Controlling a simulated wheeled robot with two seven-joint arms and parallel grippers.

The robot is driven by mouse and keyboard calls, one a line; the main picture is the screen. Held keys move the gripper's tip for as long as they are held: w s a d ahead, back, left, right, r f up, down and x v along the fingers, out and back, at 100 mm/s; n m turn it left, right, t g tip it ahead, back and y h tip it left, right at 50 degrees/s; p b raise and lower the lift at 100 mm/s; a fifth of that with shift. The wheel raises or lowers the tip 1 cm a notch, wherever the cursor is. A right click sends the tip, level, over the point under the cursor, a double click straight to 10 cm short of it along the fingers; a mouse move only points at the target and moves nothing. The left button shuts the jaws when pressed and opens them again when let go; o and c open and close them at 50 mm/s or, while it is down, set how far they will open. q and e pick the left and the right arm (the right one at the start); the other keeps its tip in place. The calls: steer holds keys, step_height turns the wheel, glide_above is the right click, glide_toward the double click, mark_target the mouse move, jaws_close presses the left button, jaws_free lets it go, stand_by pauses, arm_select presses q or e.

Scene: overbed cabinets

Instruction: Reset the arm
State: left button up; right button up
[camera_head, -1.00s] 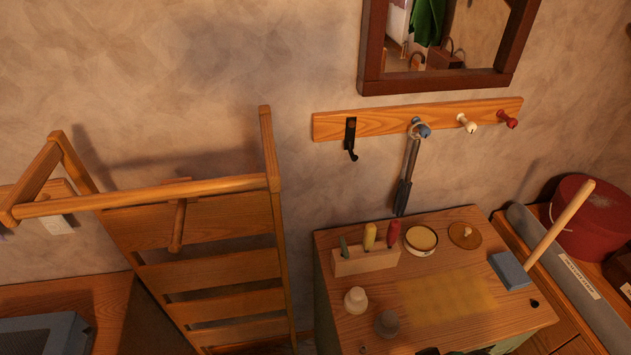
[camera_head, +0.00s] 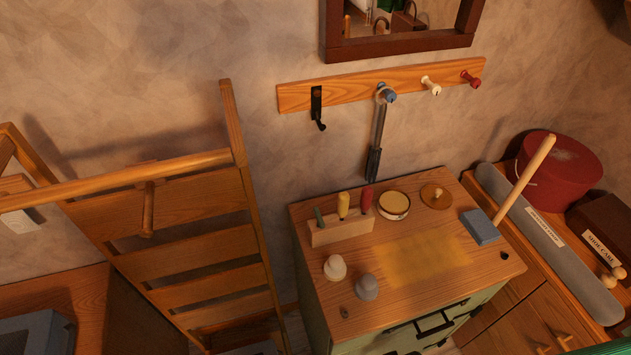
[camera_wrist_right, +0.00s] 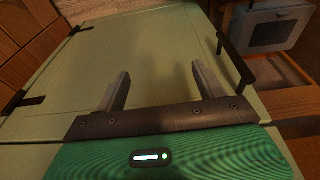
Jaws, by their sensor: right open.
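My right gripper (camera_wrist_right: 158,88) shows in the right wrist view. Its two grey fingers are wide apart with nothing between them. Neither gripper shows in the head view, and my left gripper is in no view.
A peg rail (camera_head: 350,88) hangs above. A wooden ladder-like frame (camera_head: 205,250) stands left. A red round box (camera_head: 560,165) sits right.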

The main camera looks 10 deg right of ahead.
steer(key=s+d+f, duration=0.1)
steer(key=s+f, duration=0.9)
steer(key=f, duration=0.1)
steer(key=s+d+f+g, duration=0.1)
steer(key=s+d+f, duration=0.1)
steer(key=s+f, duration=0.8)
steer(key=shift+d+f, duration=0.3)
steer(key=shift+f, duration=0.15)
